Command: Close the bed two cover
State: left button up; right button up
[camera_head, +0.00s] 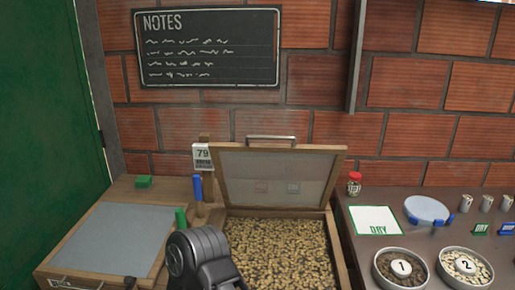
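The open bed (280,252) stands in the middle, a wooden box filled with tan beans. I take it to be bed two, though I can read no number on it. Its cover (275,178), a pale panel in a wooden frame, stands raised at the back, leaning slightly away. A metal handle (271,139) runs along the cover's top edge. A black, ribbed part of my arm rises from the bottom at the bed's front left corner and hides that corner. No gripper fingers show in this view, and nothing of mine touches the cover.
A bed with a flat grey top (112,240) lies at left. Blue (197,187) and green (181,219) upright pieces stand between the beds. The right table holds a DRY card (376,220), numbered bowls (401,267) and a small jar (354,184). A brick wall stands behind.

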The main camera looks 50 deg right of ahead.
aim_at(340, 151)
jog(key=i+j+z, duration=0.1)
jog(key=j+z, duration=0.25)
jog(key=z, duration=1.7)
